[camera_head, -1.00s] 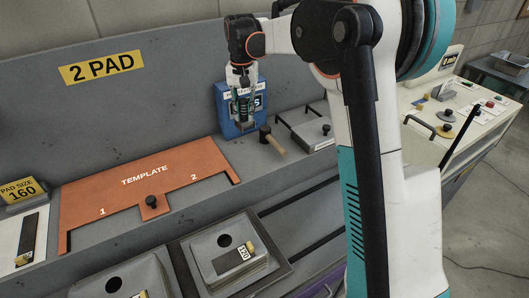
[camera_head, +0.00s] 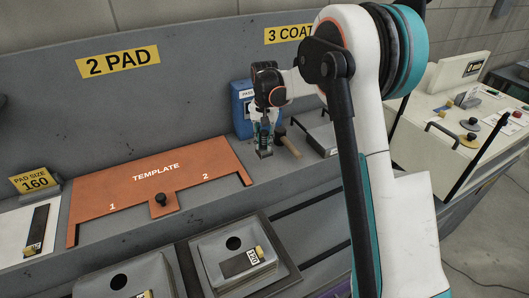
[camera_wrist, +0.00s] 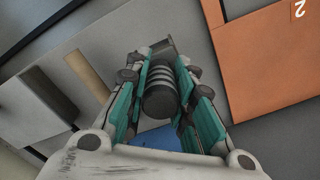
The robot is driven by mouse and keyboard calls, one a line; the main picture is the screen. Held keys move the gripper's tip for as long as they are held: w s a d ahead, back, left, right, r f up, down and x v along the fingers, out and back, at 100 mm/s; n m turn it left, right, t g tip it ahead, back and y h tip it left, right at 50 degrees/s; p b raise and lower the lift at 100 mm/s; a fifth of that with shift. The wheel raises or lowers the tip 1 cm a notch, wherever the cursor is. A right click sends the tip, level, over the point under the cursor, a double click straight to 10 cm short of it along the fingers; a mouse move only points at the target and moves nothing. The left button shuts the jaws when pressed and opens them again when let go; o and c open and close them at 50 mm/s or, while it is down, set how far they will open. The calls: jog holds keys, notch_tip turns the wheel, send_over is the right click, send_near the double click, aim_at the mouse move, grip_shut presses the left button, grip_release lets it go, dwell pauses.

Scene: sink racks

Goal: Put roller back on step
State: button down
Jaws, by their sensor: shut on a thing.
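My gripper (camera_head: 264,140) points down over the grey step (camera_head: 262,178), in front of the blue box and just left of the wooden-handled tool. In the wrist view, my gripper (camera_wrist: 158,90) is shut on a dark ribbed grip, which appears to be the roller (camera_wrist: 160,98). A greyish part of it shows beyond the fingertips. In the head view the roller (camera_head: 264,153) is a small dark shape under the fingers. I cannot tell whether it touches the step.
The orange template (camera_head: 150,172) lies to the left. A tool with a wooden handle (camera_head: 291,147) lies close on the right, with a grey lidded box (camera_head: 325,140) beyond it. The blue box (camera_head: 241,106) stands against the back panel. Grey pad blocks (camera_head: 230,262) sit in front.

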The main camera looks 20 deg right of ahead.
aim_at(264, 150)
jog(key=shift+f+b, duration=0.3)
jog(key=shift+f, duration=2.05)
jog(key=shift+r, duration=0.1)
jog(key=c, duration=1.8)
grip_release()
jog(key=shift+f, duration=0.25)
jog(key=o, duration=0.4)
jog(key=shift+r, duration=0.1)
jog(key=shift+o, duration=0.2)
